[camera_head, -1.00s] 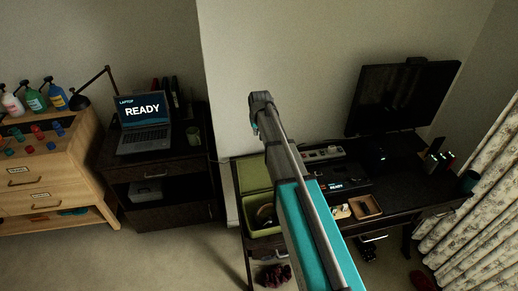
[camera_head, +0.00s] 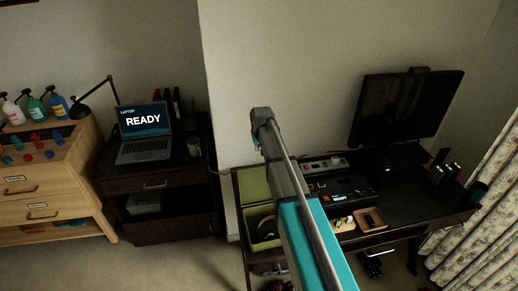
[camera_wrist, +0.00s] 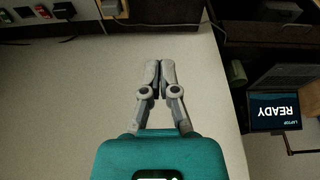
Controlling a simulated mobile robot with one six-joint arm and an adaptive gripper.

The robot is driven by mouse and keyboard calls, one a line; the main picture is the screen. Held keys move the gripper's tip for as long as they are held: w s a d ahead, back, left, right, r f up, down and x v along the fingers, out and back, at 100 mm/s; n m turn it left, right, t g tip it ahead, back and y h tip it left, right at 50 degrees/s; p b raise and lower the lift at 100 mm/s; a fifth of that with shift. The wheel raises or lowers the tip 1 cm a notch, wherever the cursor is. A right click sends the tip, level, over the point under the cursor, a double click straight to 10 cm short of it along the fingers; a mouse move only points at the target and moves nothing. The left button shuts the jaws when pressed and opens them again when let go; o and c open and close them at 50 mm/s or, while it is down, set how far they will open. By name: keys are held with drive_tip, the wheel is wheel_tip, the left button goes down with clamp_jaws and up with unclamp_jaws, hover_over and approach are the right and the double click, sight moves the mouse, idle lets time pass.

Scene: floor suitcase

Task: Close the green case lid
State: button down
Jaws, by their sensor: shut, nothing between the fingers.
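The green case stands on the left end of the dark desk in the head view. Its lid (camera_head: 254,186) is raised and open at the back, against the wall. Its open base (camera_head: 264,243) is partly hidden behind my arm, with a round item faintly visible inside. In the wrist view my gripper (camera_wrist: 160,64) is shut and empty, its fingertips together in front of the pale wall. In the head view my arm rises across the case's right side. I cannot make out the fingers there. The case cannot be made out in the wrist view.
A monitor (camera_head: 410,106), a wooden tray (camera_head: 371,219) and a power strip (camera_head: 324,163) are on the desk right of my arm. A laptop (camera_head: 146,130) and a mug (camera_head: 194,146) stand on a cabinet to the left. Curtains hang at far right.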

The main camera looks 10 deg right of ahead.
drive_tip(key=shift+b+x, duration=2.75)
drive_tip(key=shift+x, duration=0.4)
drive_tip(key=shift+s+d+r+p, duration=0.1)
drive_tip(key=shift+s+r+p, duration=0.1)
drive_tip(key=shift+s, duration=0.85)
drive_tip(key=shift+s+d+r+p, duration=0.1)
drive_tip(key=shift+s+r+p, duration=0.1)
drive_tip(key=shift+s, duration=0.8)
drive_tip(key=shift+s+d, duration=0.1)
drive_tip(key=shift+s, duration=0.05)
